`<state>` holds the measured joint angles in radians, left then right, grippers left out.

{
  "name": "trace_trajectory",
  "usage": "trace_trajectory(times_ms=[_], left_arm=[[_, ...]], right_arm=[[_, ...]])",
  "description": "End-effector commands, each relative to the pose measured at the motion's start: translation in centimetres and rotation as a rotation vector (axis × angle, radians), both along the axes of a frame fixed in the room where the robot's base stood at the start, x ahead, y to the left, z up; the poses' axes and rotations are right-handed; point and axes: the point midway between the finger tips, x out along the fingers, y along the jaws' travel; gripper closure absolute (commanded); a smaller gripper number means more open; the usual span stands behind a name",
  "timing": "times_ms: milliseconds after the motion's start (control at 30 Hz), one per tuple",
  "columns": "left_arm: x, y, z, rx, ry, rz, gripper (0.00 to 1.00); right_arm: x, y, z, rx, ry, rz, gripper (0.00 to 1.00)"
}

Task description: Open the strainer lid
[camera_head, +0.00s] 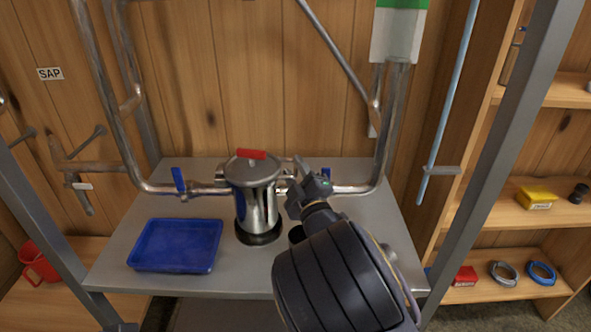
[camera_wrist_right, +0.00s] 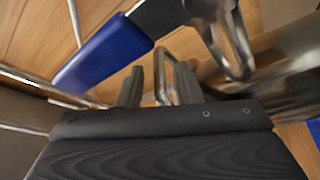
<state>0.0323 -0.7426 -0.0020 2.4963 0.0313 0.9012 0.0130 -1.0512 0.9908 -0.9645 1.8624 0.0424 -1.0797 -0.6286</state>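The strainer (camera_head: 257,208) is an upright shiny metal canister on the grey table, set in the pipe line. Its round grey lid (camera_head: 240,170) sits on top with a red handle (camera_head: 251,154), and looks closed. My right gripper (camera_head: 301,172) is just right of the strainer's upper part, near lid height. In the right wrist view my two dark fingers (camera_wrist_right: 158,82) stand apart, with a thin metal loop (camera_wrist_right: 161,76) showing between them; I cannot tell whether they touch it.
Blue-handled valves sit on the pipe, left (camera_head: 179,180) and right (camera_head: 326,174) of the strainer; a blue handle looms close in the wrist view (camera_wrist_right: 100,52). A blue tray (camera_head: 176,246) lies front left. Pipes rise both sides. Shelves (camera_head: 530,253) stand right.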

Motion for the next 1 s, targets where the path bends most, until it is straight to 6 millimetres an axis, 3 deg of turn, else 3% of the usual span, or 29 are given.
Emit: trace_trajectory(times_ms=[200, 467, 1000], left_arm=[[0.0, 0.0, 0.0, 0.000, 0.000, 0.000, 0.58], [0.0, 0.0, 0.0, 0.000, 0.000, 0.000, 0.58], [0.0, 0.0, 0.7, 0.000, 0.000, 0.000, 0.58]], right_arm=[[0.1, 0.0, 0.0, 0.001, 0.001, -0.001, 0.68], [0.0, 0.0, 0.0, 0.000, 0.001, 0.000, 1.00], [0.0, 0.0, 1.1, -0.043, 0.002, -0.001, 1.00]])
